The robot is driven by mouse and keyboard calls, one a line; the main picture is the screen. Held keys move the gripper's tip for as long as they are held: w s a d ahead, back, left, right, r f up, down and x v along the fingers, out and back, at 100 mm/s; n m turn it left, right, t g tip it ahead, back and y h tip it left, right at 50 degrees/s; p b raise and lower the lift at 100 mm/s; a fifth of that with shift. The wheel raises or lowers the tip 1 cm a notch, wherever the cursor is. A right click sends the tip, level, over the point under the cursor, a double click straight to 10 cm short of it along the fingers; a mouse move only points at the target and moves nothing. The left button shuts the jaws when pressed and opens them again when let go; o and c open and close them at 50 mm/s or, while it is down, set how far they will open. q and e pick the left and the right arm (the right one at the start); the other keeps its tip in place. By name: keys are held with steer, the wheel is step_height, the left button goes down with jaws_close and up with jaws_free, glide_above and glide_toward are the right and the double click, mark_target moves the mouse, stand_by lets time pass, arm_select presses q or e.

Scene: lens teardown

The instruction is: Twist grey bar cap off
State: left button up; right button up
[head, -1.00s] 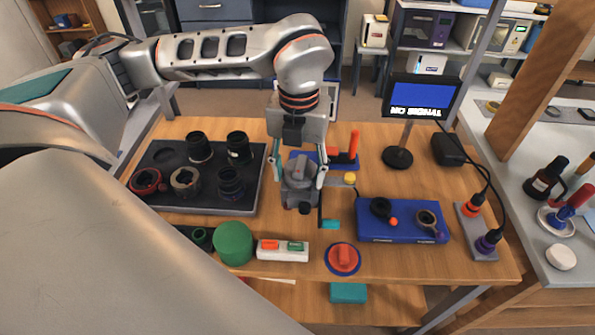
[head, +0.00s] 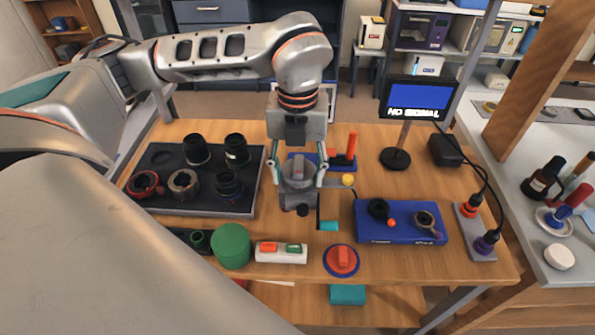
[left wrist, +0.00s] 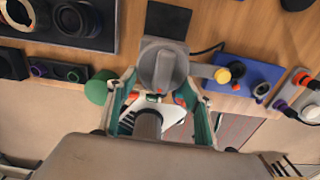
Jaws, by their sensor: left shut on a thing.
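The grey bar cap (head: 298,172) is a round grey piece with a raised bar across its top, on a grey body near the middle of the wooden table. My left gripper (head: 297,181) points down over it, one finger on each side, shut on the cap. In the left wrist view the cap (left wrist: 163,66) fills the space between the fingertips (left wrist: 161,84). The lower part of the grey body is partly hidden by the fingers. My right gripper is not in view.
A black tray (head: 250,207) with several lens parts is left. A green round piece (head: 231,246), a white block (head: 281,253) and a red bar cap (head: 342,260) lie along the front. A blue mat (head: 400,232) is right, with a monitor (head: 418,100) behind.

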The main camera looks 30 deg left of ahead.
mark_target(298, 170)
arm_select(q)
steer(key=shift+r+p, duration=0.45)
steer(key=shift+r, duration=0.35)
stand_by(0.4)
steer(key=shift+r+p, duration=1.6)
steer(key=shift+r, duration=0.9)
